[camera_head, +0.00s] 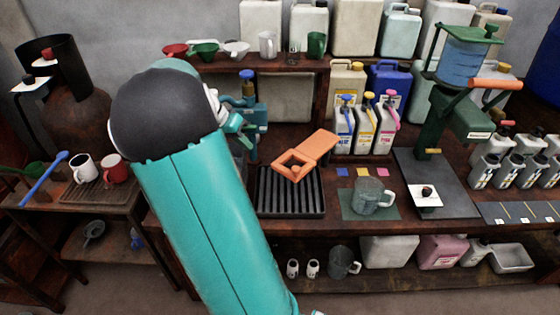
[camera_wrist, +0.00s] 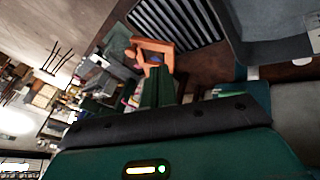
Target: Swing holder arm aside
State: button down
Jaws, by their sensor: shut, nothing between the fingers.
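The orange holder arm (camera_head: 315,147) has a square open frame at its front end, and it juts out above the black slatted tray (camera_head: 290,205). It also shows in the wrist view (camera_wrist: 153,47), just beyond my fingertips, with the slatted tray (camera_wrist: 175,20) behind it. My gripper (camera_head: 243,137) is to the left of the orange frame in the head view, partly hidden by my own arm. In the wrist view my gripper (camera_wrist: 158,72) has its green fingers together with nothing between them. Whether the fingers touch the orange frame I cannot tell.
A blue-teal device with a blue knob (camera_head: 247,76) stands right behind my gripper. Several labelled bottles (camera_head: 365,130) stand behind and right of the orange arm. A clear mug (camera_head: 368,197) sits on a green mat (camera_head: 350,212). A green stand (camera_head: 445,115) is farther right.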

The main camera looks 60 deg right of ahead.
jog(key=shift+s+d+f+m+g, duration=0.15)
jog(key=shift+s+d+m+g, duration=0.1)
jog(key=shift+d, duration=0.3)
jog(key=shift+s+d+f+m+g, duration=0.15)
jog(key=shift+d+m, duration=0.1)
jog(key=shift+d, duration=0.3)
jog(key=s+d+f, duration=0.4)
jog(key=s+f, duration=0.4)
jog(key=shift+s, duration=0.3)
